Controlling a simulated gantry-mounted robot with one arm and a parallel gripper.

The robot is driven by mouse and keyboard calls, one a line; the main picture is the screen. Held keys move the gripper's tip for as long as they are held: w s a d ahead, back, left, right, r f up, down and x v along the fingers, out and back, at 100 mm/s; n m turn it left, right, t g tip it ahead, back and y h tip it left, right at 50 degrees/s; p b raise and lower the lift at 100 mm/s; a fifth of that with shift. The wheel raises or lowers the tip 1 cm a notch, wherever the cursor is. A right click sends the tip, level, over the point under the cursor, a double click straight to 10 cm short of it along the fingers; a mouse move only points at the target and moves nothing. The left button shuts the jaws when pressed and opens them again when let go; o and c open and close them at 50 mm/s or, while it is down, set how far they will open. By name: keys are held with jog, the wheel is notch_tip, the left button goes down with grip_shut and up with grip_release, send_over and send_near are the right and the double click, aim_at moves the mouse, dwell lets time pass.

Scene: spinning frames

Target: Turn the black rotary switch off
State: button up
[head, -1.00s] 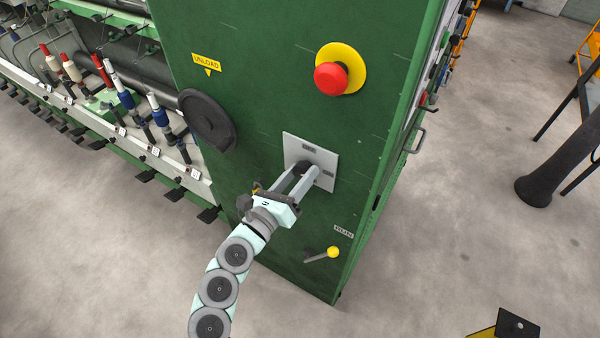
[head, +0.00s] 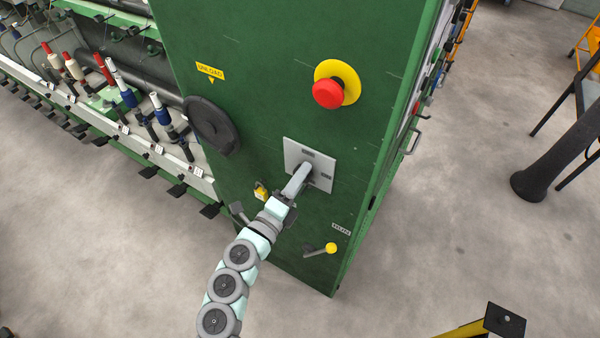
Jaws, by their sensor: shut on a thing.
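The light grey square switch plate (head: 322,181) is on the green cabinet front, with small dark labels at its top and right. My gripper (head: 304,171) reaches it from below left, its fingertips at the middle of the plate. The fingers are seen nearly edge-on, one behind the other, and are shut on the black rotary switch. The switch itself is hidden behind the fingers, so its pointing direction cannot be told.
A red emergency button (head: 327,93) on a yellow disc is above the plate. A black round handwheel (head: 210,125) is to the left. A yellow-knobbed lever (head: 330,248) is below right, and a small yellow fitting (head: 261,191) is left of my gripper.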

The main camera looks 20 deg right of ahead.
jog(key=shift+n, duration=0.6)
jog(key=o, duration=1.4)
jog(key=shift+c, duration=0.2)
jog(key=shift+a, duration=0.1)
jog(key=v, duration=1)
jog(key=shift+s+a+b, duration=0.25)
jog(key=shift+s+b, duration=0.05)
jog(key=shift+b, duration=0.15)
